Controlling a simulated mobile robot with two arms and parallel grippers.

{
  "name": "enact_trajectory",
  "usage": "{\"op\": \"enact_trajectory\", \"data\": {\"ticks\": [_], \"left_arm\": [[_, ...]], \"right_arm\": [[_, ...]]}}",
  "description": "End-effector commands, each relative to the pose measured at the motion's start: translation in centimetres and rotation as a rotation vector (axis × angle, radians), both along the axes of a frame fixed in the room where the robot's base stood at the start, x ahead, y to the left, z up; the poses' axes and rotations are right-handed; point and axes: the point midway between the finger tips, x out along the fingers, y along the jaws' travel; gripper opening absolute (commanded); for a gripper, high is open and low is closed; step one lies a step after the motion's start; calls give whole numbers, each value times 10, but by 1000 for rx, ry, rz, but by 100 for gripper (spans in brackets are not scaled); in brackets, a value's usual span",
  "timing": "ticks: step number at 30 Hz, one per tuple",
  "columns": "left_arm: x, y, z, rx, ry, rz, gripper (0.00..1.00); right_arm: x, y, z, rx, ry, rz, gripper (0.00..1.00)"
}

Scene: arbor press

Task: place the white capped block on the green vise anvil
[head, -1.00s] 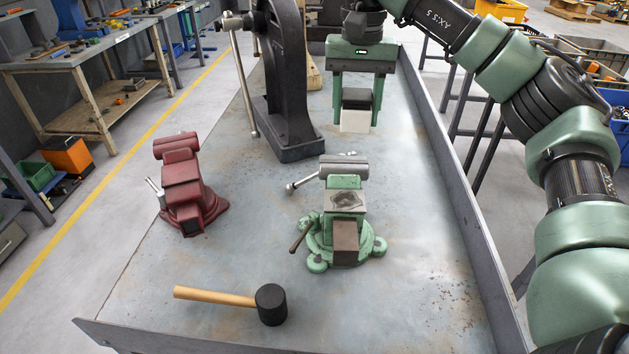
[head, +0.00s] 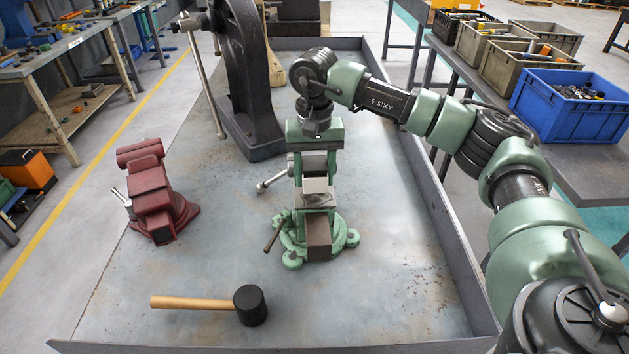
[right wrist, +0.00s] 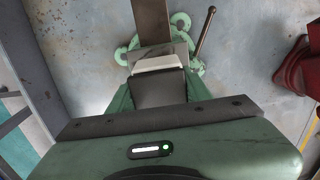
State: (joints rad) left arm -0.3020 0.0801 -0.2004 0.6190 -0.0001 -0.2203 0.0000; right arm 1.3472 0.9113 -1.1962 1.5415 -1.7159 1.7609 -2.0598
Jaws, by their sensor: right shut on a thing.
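My right gripper (head: 315,167) is shut on the white capped block, its fingers on either side. In the right wrist view the block's dark cap (right wrist: 158,88) lies between the fingers, and its white part (right wrist: 157,64) shows beyond it. In the head view the block's pale part (head: 317,184) appears right over the green vise (head: 345,238) and its grey anvil (head: 318,200). I cannot tell whether the block touches the anvil. The vise's rear jaw is largely hidden behind the gripper and block. My left gripper is not in view.
A red vise (head: 155,200) stands at the left of the metal bench. A black-headed mallet (head: 250,305) lies at the front. The dark arbor press (head: 245,90) stands behind left. A raised rim (head: 440,215) runs along the right edge. The front right bench surface is clear.

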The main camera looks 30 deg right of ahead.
Motion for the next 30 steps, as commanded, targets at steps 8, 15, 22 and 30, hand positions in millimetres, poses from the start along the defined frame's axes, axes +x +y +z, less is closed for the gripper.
{"op": "enact_trajectory", "data": {"ticks": [8, 15, 22, 30], "left_arm": [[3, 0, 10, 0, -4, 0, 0], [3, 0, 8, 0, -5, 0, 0], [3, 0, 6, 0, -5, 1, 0], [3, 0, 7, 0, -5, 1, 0]], "right_arm": [[0, 0, -29, 0, 0, 0, 0], [0, 0, -30, 0, -1, 0, 0], [0, 0, -33, -1, 0, 0, 71], [0, 0, -32, -1, 0, 0, 71]]}}
